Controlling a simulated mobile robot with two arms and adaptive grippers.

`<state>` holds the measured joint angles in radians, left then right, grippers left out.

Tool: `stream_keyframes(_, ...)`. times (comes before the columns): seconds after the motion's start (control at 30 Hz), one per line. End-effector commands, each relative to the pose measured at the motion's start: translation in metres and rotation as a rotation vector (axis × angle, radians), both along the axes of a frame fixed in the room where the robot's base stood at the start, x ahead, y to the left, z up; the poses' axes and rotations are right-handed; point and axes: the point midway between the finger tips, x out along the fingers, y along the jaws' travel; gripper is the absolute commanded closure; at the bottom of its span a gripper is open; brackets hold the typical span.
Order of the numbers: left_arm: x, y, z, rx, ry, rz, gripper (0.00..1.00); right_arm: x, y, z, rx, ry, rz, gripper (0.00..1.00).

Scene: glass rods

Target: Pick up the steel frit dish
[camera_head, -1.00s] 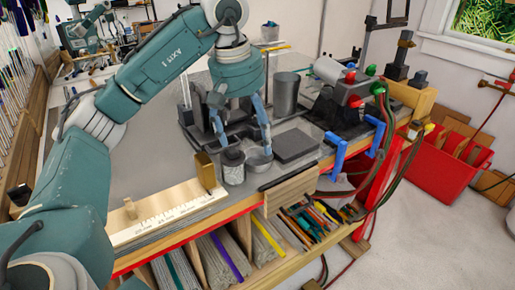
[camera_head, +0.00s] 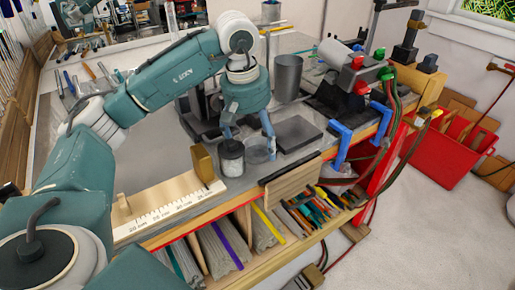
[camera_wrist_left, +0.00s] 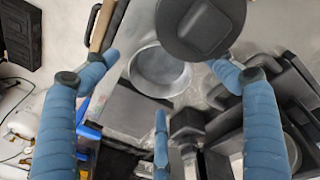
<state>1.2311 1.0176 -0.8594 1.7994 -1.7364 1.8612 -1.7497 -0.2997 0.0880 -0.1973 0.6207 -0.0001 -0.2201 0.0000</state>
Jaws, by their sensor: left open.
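The steel frit dish (camera_head: 260,152) is a round, shallow grey dish on the bench, right beside a dark-lidded jar (camera_head: 231,157). In the left wrist view the dish (camera_wrist_left: 160,70) shows its open top and looks empty. My left gripper (camera_head: 250,137) points down over it, with its blue fingers spread and nothing held. In the wrist view the dish lies between the left and right fingertips (camera_wrist_left: 165,66), with a third finger below it. I cannot tell whether any finger touches it. The jar lid (camera_wrist_left: 202,22) is close to the right finger. My right gripper is not in view.
A flat dark block (camera_head: 298,134) lies right of the dish. A tall grey cylinder (camera_head: 287,78) stands behind. A wooden ruled strip (camera_head: 165,207) with a brass-coloured block (camera_head: 203,163) lies front left. Blue clamps (camera_head: 340,142) are at the bench's right edge.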

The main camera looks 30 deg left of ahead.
Motion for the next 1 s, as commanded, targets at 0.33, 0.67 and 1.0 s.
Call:
stream_keyframes(0.33, 0.004, 0.000, -0.020, 0.001, -0.001, 0.000, 0.16, 0.007, 0.016, 0.005, 0.019, -0.010, -0.002, 0.60)
stream_keyframes(0.67, 0.004, 0.000, -0.019, 0.001, -0.001, 0.000, 0.67, -0.005, 0.010, 0.004, 0.011, 0.007, 0.000, 0.60)
stream_keyframes(1.0, 0.004, 0.000, -0.017, 0.001, -0.002, 0.000, 0.67, -0.004, 0.005, 0.004, 0.006, 0.006, 0.001, 0.60)
